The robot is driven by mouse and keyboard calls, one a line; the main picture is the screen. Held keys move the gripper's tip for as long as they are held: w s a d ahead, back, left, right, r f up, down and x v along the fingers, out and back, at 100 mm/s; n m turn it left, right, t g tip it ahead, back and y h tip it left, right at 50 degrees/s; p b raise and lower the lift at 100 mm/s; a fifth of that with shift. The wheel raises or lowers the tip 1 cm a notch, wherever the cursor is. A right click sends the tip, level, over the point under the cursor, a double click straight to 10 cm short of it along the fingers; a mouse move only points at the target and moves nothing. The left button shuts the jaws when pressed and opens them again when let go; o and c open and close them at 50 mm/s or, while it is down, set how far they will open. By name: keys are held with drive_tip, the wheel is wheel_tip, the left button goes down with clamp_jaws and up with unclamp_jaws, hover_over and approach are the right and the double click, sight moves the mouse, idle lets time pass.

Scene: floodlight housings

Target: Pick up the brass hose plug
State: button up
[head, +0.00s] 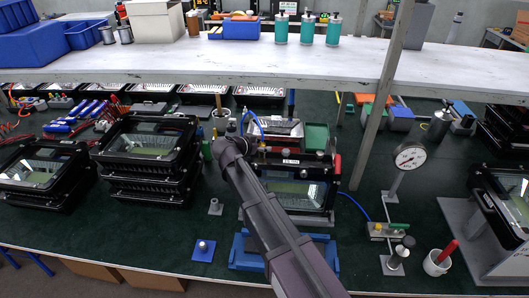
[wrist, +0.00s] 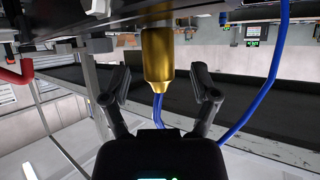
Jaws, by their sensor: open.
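The brass hose plug (wrist: 158,55) shows large in the wrist view, a gold cylinder with a tapered end. It lies in line with the gap between my gripper's fingers (wrist: 160,90). The fingers are open, one on each side, with clear space between them and the plug. A blue hose (wrist: 277,70) loops past on the right of that view, and more blue tubing shows beyond the plug's tapered end. In the head view my arm reaches over the bench to the middle housing (head: 300,190). I cannot make out the plug clearly there.
Stacked floodlight housings (head: 148,155) stand left of my arm. A pressure gauge (head: 409,156) on a stand and a cup (head: 437,262) stand to the right. A white shelf (head: 300,62) and its slanted post (head: 380,100) are behind. Some green bench is bare at front left.

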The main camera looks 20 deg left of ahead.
drive_tip(key=shift+w+d+f, duration=0.15)
drive_tip(key=shift+w+f, duration=0.05)
drive_tip(key=shift+w, duration=0.25)
clamp_jaws()
idle(0.3)
